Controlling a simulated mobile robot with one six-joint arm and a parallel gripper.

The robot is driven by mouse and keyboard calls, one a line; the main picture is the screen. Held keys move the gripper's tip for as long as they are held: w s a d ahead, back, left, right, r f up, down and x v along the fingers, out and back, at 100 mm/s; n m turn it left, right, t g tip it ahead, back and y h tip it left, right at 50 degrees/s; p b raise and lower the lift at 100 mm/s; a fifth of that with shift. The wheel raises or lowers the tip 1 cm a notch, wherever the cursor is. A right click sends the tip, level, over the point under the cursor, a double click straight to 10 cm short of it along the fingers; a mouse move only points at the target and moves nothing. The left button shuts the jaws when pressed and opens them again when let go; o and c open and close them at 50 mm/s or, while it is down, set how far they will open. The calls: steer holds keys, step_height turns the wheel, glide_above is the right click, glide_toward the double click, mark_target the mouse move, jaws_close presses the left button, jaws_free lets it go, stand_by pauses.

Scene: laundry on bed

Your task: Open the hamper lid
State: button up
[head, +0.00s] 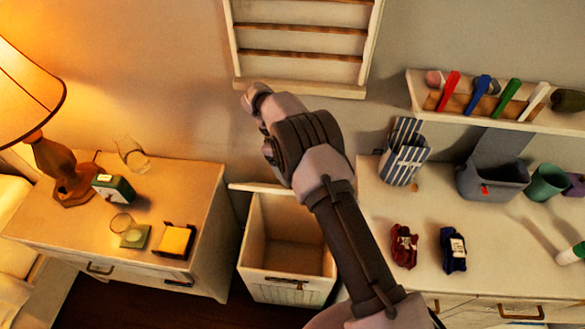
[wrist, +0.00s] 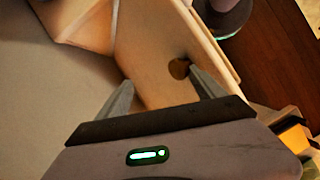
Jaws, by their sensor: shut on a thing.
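The cream hamper (head: 285,289) stands on the floor between two cabinets in the head view, with its inside showing. Its lid (head: 258,187) is raised and shows as a pale narrow edge along the back of the opening, partly behind my arm. In the wrist view my gripper (wrist: 160,75) has one finger on either side of a pale panel with a dark round hole, which looks like the lid (wrist: 150,45). My gripper is shut on it; the exact contact is hard to see. In the head view my arm hides the fingertips.
A nightstand (head: 205,188) with a lamp (head: 58,170), glasses and a yellow box (head: 175,240) stands left. A dresser (head: 380,275) on the right holds a striped bag (head: 404,160), a grey bin (head: 493,178) and folded items. A wooden wall rack (head: 300,90) hangs behind my arm.

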steer(key=shift+w+d+f, duration=0.1)
steer(key=shift+f, duration=0.05)
steer(key=p+v, duration=0.4)
steer(key=v, duration=0.8)
steer(key=shift+r, duration=0.2)
